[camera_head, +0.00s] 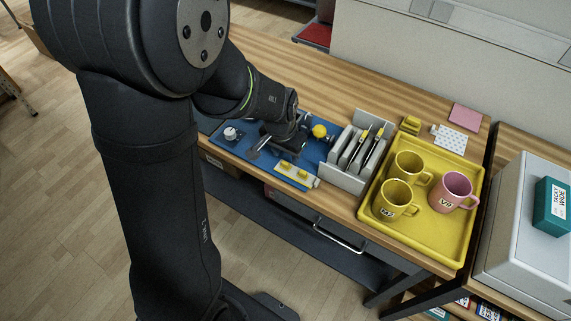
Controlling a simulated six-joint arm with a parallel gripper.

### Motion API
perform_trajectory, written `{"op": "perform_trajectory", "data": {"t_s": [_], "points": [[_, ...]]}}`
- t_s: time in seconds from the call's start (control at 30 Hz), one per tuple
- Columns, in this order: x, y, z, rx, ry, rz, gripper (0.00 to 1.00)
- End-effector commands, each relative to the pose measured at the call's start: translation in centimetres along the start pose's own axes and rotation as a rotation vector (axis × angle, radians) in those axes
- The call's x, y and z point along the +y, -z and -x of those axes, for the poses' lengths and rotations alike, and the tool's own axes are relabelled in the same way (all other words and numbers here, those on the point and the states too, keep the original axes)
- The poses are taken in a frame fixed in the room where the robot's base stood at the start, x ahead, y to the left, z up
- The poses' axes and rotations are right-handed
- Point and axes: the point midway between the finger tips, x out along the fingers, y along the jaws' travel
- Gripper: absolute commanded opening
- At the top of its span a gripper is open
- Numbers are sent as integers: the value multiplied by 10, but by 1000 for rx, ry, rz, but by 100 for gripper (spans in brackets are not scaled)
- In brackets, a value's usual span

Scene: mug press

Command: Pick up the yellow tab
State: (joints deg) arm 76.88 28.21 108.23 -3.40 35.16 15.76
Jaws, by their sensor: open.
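Small yellow pieces (289,169) sit on a pale plate (296,178) at the front of the blue mat (235,148). Another yellow piece (411,124) lies on the table behind the tray, and small yellow parts show on the upright plates in the grey rack (343,180). I cannot tell which of these is the yellow tab. My gripper (259,149) is low over the blue mat, behind and left of the pale plate, apart from the yellow pieces there. It is open; my arm and wrist partly hide the mat around it.
A yellow ball-like knob (320,131) is close to the right of my wrist. A small white object (231,133) is on the mat's left. The yellow tray (442,245) on the right holds two yellow mugs (396,198) and a pink mug (453,191).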

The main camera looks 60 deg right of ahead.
Motion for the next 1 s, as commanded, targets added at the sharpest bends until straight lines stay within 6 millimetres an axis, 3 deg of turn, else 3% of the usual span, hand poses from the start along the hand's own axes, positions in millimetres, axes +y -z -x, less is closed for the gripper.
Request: {"op": "perform_trajectory", "data": {"t_s": [0.3, 0.67, 0.87, 1.0], "points": [[-6, 0, -40, -3, 0, 0, 45], [-6, 0, -46, -1, 1, 0, 45], [-6, 0, -46, -1, 1, 0, 6], [-6, 0, -46, -1, 1, 0, 6]]}}
